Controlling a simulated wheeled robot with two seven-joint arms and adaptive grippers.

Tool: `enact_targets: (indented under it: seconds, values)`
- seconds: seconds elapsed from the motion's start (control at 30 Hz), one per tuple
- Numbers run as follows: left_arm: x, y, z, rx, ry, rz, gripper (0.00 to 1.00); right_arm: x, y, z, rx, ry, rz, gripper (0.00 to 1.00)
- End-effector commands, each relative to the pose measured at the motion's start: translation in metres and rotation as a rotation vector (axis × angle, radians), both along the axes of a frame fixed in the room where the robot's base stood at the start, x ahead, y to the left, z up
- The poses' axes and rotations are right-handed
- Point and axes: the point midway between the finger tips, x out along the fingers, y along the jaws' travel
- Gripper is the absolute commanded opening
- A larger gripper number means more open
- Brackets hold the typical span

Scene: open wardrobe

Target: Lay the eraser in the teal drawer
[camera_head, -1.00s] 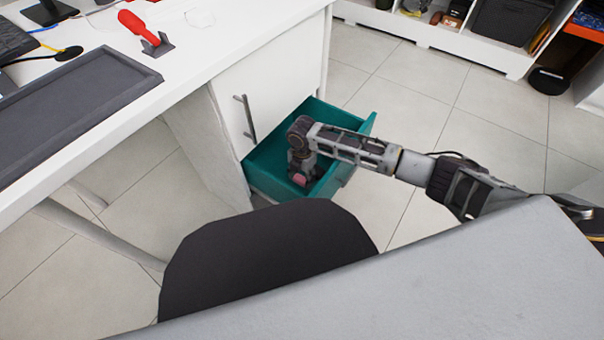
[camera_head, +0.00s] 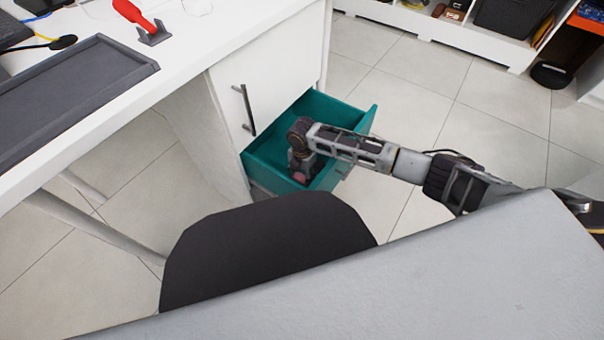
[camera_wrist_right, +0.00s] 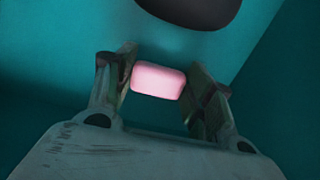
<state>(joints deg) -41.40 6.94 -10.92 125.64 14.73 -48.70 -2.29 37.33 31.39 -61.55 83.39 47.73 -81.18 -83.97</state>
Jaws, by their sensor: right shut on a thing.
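The teal drawer (camera_head: 355,113) is pulled open from the white desk cabinet. My right gripper (camera_head: 300,176) reaches down inside it from the right. It is shut on the pink eraser (camera_head: 299,178), which shows as a small pink patch low in the drawer. In the right wrist view the eraser (camera_wrist_right: 158,80) sits between the two fingers of the right gripper (camera_wrist_right: 160,85), with teal surfaces (camera_wrist_right: 60,60) around it. I cannot tell whether the eraser touches the drawer floor. My left gripper is not in view.
A dark rounded chair (camera_head: 270,245) stands in front of the drawer. The white desk (camera_head: 215,50) holds a dark tray (camera_head: 75,85) and a red-handled tool (camera_head: 135,15) on a stand. Tiled floor (camera_head: 400,100) is clear beyond the drawer. A dark rounded shape (camera_wrist_right: 195,8) shows in the wrist view.

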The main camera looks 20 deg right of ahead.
Motion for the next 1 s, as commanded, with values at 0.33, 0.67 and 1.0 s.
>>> enact_targets:
  seconds: [0.33,0.67,1.0]
  values:
    - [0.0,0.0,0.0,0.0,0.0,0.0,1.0,0.0,0.0,0.0,0.0,0.0,0.0,0.78]
    - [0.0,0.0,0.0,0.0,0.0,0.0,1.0,0.0,0.0,0.002,0.001,-0.001,0.0,0.78]
    - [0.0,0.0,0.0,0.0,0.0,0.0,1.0,0.001,0.0,0.031,0.0,-0.004,0.001,0.78]
